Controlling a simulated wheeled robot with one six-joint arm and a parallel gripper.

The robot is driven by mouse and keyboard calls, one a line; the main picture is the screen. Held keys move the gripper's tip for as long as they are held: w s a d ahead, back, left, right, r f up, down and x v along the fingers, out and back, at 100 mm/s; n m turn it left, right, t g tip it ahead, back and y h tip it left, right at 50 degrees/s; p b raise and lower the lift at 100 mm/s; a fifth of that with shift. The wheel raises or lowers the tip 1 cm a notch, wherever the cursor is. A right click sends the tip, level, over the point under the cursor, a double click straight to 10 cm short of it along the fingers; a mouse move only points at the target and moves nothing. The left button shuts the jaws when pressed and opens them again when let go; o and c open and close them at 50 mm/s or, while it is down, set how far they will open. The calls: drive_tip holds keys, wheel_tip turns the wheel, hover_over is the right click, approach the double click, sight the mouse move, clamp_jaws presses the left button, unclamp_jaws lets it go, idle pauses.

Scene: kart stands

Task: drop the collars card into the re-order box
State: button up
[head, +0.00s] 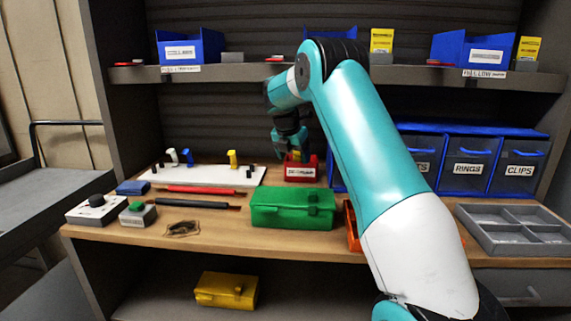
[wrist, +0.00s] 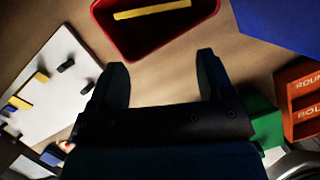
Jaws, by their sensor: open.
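The red re-order box (head: 301,173) stands at the back of the bench, its white label facing forward. It also shows at the top of the wrist view (wrist: 115,40). A yellow card (wrist: 152,9) lies inside it, seen as a narrow strip; I cannot read whether it is the collars card. My gripper (wrist: 160,65) is open with nothing between its fingers. In the head view my gripper (head: 291,148) points down at the box, apart from the card.
Yellow cards (head: 381,40) stand on the upper shelf beside blue bins (head: 187,48). A white board with pegs (head: 205,177) lies left of the box. A green case (head: 292,209) sits in front. Labelled drawers (head: 467,168) and a grey tray (head: 513,244) are right.

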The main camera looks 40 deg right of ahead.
drive_tip(key=s+a+r+m, duration=0.1)
drive_tip(key=a, duration=0.5)
drive_tip(key=s+a+m+y, duration=0.1)
drive_tip(key=s+a, duration=0.1)
drive_tip(key=a, duration=0.4)
drive_tip(key=s+a+r+m+t, duration=0.1)
drive_tip(key=a, duration=0.5)
drive_tip(key=shift+s+a+r+y, duration=0.15)
drive_tip(key=shift+r+y, duration=0.15)
drive_tip(key=shift+y, duration=0.1)
drive_tip(key=s+a+r+m+y, duration=0.1)
drive_tip(key=s+a+m+y, duration=0.15)
drive_tip(key=s+a, duration=0.6)
drive_tip(key=s+a+m+y, duration=0.2)
drive_tip(key=s+a+m, duration=0.3)
drive_tip(key=a, duration=0.6)
drive_tip(key=s+a+m+g+y, duration=0.1)
drive_tip(key=s+a+m, duration=0.1)
drive_tip(key=s, duration=0.6)
drive_tip(key=s+a+f+m+g+y, duration=0.1)
drive_tip(key=s+a+m, duration=0.1)
drive_tip(key=s+a, duration=0.3)
drive_tip(key=s, duration=0.3)
drive_tip(key=shift+s+a, duration=0.2)
